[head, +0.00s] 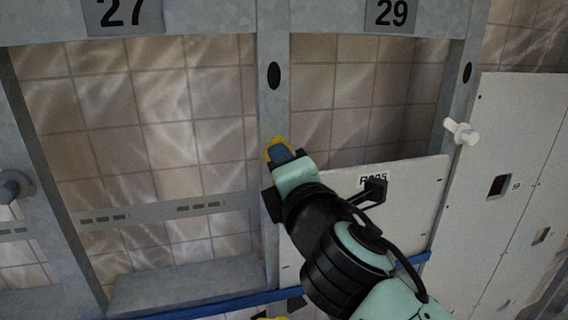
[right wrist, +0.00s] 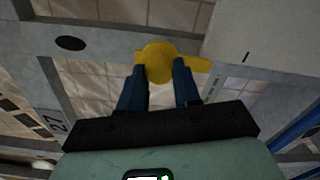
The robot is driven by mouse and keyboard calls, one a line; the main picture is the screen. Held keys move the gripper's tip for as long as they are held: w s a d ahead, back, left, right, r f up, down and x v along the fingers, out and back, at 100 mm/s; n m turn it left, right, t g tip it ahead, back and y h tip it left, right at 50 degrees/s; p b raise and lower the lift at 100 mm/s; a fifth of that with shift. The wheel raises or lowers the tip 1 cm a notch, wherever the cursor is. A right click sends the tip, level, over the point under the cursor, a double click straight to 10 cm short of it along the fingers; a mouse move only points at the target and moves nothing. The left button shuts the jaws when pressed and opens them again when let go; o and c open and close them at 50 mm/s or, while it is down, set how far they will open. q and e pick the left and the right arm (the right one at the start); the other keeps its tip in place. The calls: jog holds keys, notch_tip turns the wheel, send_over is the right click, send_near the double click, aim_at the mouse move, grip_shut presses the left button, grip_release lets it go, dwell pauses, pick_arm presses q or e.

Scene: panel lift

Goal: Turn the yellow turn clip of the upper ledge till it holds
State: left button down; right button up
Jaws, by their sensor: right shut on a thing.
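The yellow turn clip (head: 275,146) sits on the grey upright between bays 27 and 29 in the head view. In the right wrist view the clip (right wrist: 158,64) has a round body with a tab pointing right, towards the panel edge. My right gripper (head: 282,153) is at the clip, and its two blue fingers (right wrist: 161,80) are shut on its round body. The white panel (head: 405,198) stands in the lower part of bay 29, partly hidden by my right arm. My left gripper is not in view.
A white knob (head: 461,131) sticks out from the upright right of bay 29. A white cabinet panel (head: 528,130) fills the right side. Bay 27 (head: 150,150) is open to a tiled wall. A blue rail (head: 215,306) runs along the bottom.

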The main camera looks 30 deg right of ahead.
dwell(0.4)
jog(key=o, duration=1.1)
jog(key=shift+c, duration=0.2)
jog(key=shift+s, duration=0.15)
jog(key=b+v, duration=0.1)
jog(key=v, duration=1.2)
jog(key=shift+a, duration=0.15)
